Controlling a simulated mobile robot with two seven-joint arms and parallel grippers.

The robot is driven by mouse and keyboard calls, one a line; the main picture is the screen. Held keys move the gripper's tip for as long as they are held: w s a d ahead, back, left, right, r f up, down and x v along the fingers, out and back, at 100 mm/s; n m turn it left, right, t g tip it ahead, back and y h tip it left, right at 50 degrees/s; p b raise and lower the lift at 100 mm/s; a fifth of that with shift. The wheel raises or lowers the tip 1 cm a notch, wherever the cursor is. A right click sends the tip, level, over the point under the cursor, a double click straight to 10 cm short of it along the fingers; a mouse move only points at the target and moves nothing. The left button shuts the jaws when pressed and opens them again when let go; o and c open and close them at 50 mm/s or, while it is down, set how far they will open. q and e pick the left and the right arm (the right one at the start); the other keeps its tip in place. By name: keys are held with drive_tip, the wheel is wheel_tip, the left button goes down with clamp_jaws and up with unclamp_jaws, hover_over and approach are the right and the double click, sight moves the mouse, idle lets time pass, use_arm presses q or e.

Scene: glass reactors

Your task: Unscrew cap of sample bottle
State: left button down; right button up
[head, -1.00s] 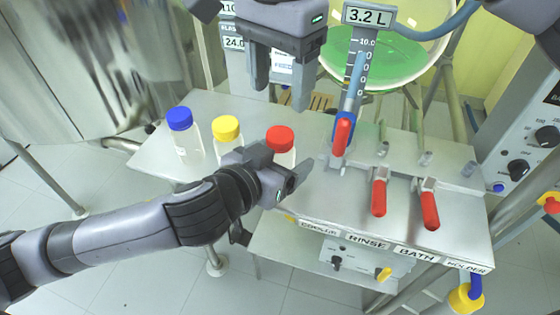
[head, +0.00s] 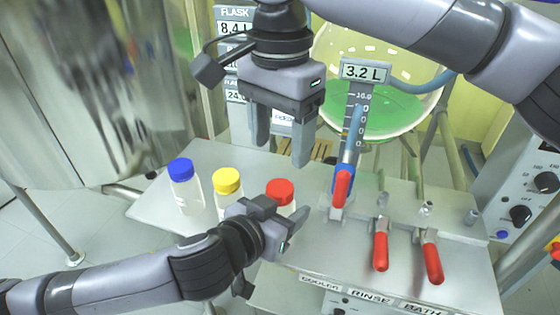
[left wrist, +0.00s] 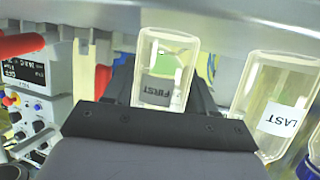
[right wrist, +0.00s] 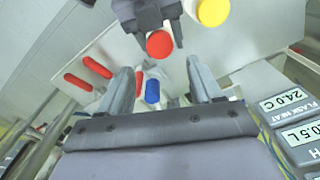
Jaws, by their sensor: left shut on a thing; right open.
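The red-capped bottle (head: 279,192) is upright at the right end of the bottle row. My left gripper (head: 277,217) is shut around its body, below the cap. The left wrist view shows this clear bottle (left wrist: 163,70) with a label reading FIRST. I cannot tell whether its base touches the bench. My right gripper (head: 281,150) is open and empty, pointing down, above and behind the red cap in the head view. In the right wrist view the red cap (right wrist: 160,44) lies just beyond my open fingers (right wrist: 162,70), held from the far side by my left gripper.
A yellow-capped bottle (head: 227,182) and a blue-capped bottle (head: 182,178) stand to the left on the metal bench (head: 340,262). Red-handled valves (head: 380,250) and a blue-and-red valve (head: 342,185) are to the right. A glass vessel of green liquid (head: 385,115) is behind.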

sight(280, 187)
wheel_tip(280, 187, down, 8)
drive_tip(key=shift+r, duration=0.1)
idle(0.4)
drive_tip(key=c, duration=1.1)
drive_tip(key=shift+o, duration=0.2)
drive_tip(key=n, duration=0.6)
drive_tip(key=shift+n, duration=0.4)
drive_tip(key=o, duration=1.2)
drive_tip(key=shift+c, duration=0.2)
drive_tip(key=shift+r, duration=0.1)
